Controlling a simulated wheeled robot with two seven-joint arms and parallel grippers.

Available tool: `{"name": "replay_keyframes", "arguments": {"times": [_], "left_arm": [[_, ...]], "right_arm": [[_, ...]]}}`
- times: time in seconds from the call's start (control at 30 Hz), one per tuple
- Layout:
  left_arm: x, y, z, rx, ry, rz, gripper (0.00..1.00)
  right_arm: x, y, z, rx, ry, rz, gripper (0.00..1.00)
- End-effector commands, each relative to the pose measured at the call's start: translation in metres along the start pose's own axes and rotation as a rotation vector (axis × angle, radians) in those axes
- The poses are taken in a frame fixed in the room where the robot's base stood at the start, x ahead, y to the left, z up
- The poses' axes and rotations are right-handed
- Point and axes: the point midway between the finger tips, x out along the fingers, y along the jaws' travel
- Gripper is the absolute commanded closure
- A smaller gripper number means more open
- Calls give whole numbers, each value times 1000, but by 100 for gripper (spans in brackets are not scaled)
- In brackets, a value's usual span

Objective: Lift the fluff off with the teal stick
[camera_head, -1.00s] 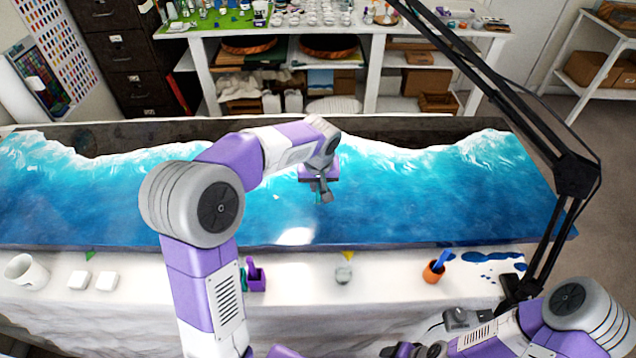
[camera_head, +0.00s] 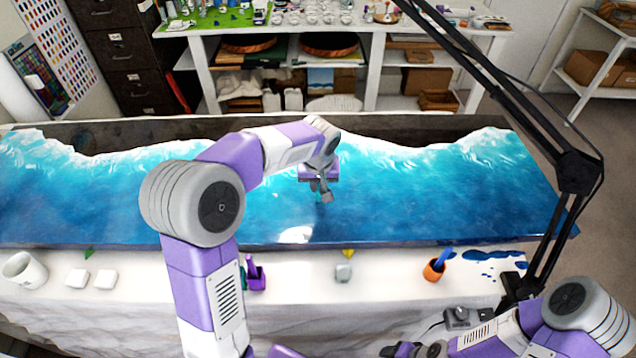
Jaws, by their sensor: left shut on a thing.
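I cannot tell whether the stick's tip touches the resin. The blue and white wave-patterned resin slab (camera_head: 430,195) lies across the table. I cannot make out the fluff; it is too small or hidden by my gripper. Part of my right arm shows at the lower right, and its gripper's jaws are not clear at the bottom edge.
A black lamp arm (camera_head: 540,230) rises at the right. Shelves stand behind.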

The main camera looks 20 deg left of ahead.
Motion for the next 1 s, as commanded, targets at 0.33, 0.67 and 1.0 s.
{"name": "replay_keyframes", "arguments": {"times": [0.33, 0.67, 1.0], "left_arm": [[-17, 0, -4, 0, 1, 1, 100], [-43, 0, -11, 0, 0, 0, 100], [-59, 0, -15, 0, 0, 0, 100]], "right_arm": [[-13, -5, 1, 0, 0, 0, 39], [-32, -12, 1, 0, 0, 0, 39], [-44, -16, 2, 0, 0, 0, 39]]}}
